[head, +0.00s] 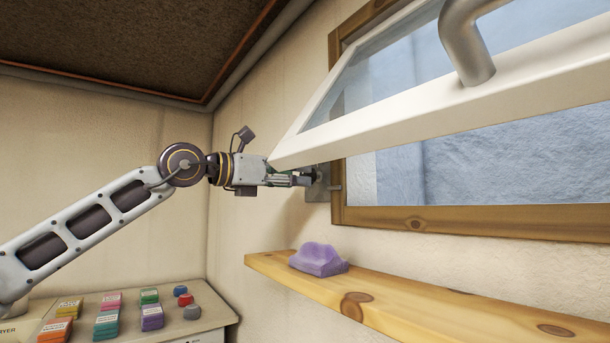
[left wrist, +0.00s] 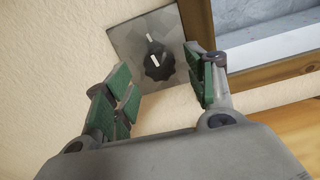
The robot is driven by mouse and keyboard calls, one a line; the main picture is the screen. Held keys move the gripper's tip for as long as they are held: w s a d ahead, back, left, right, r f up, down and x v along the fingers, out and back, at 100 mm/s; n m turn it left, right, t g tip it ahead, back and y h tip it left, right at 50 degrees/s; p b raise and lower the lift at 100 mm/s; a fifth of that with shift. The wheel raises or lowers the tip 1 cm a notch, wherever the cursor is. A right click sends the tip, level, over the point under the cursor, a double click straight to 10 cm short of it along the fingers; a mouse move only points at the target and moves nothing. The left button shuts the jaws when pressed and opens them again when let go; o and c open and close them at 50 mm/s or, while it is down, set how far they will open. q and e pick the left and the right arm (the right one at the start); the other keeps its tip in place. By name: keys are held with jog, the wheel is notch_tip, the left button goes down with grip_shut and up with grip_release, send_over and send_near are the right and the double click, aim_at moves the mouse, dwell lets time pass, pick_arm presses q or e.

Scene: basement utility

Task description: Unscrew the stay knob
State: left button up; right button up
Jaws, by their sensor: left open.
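The stay knob (left wrist: 159,66) is black and lobed, with a white mark on it. It sits on a square grey metal plate (left wrist: 128,42) on the wall beside the window frame. In the left wrist view it lies beyond and between the fingertips of my left gripper (left wrist: 165,92), which is open with green pads. In the head view my left gripper (head: 290,180) reaches from the left to the plate (head: 318,190), and its fingers largely hide the knob. I cannot tell whether the fingers touch it. My right gripper is not in view.
The white window sash (head: 400,119) is tilted open above my gripper, with a grey handle (head: 466,50). The wooden frame (head: 450,218) borders the window. A wooden shelf (head: 400,303) below holds a purple sponge-like object (head: 318,260). A cabinet top (head: 215,312) at lower left carries several coloured boxes.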

aim_at(311, 176)
pick_arm(q)
jog(key=x, duration=0.3)
jog(key=shift+w+d+p, duration=0.1)
jog(key=shift+d+p, duration=0.15)
jog(key=shift+p, duration=0.1)
jog(key=shift+w, duration=0.1)
jog(key=shift+c, duration=0.8)
jog(key=c, duration=0.9)
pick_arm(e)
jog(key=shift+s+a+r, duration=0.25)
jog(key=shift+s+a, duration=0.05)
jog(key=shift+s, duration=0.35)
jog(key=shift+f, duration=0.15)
